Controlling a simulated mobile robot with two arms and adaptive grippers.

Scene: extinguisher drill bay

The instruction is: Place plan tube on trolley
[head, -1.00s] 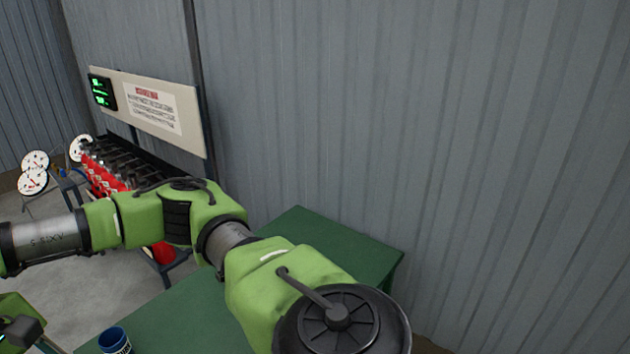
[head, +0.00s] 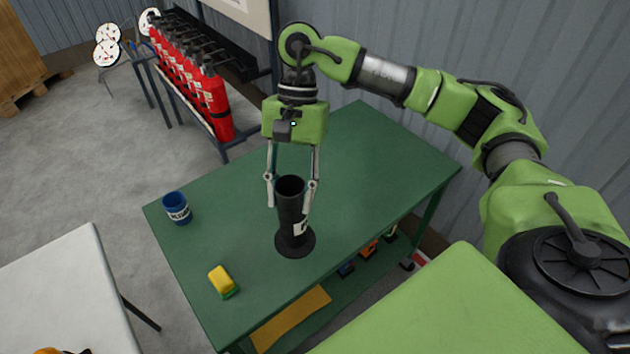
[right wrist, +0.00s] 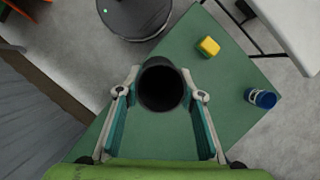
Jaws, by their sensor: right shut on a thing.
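The plan tube (head: 290,208), a black open-topped cylinder with a white label, is upright over the green table, above a round dark base (head: 295,243). I cannot tell whether it rests there or is lifted. My right gripper (head: 289,203) comes from above, shut on the tube with one finger on each side. In the right wrist view the dark mouth of the tube (right wrist: 161,86) is between the fingers (right wrist: 160,82). A white-topped surface (head: 70,290) is at lower left; I cannot tell whether it is the trolley. My left gripper is out of view.
Red extinguishers (head: 200,90) stand in a rack behind. A corrugated wall is at right. Floor separates the table and white surface.

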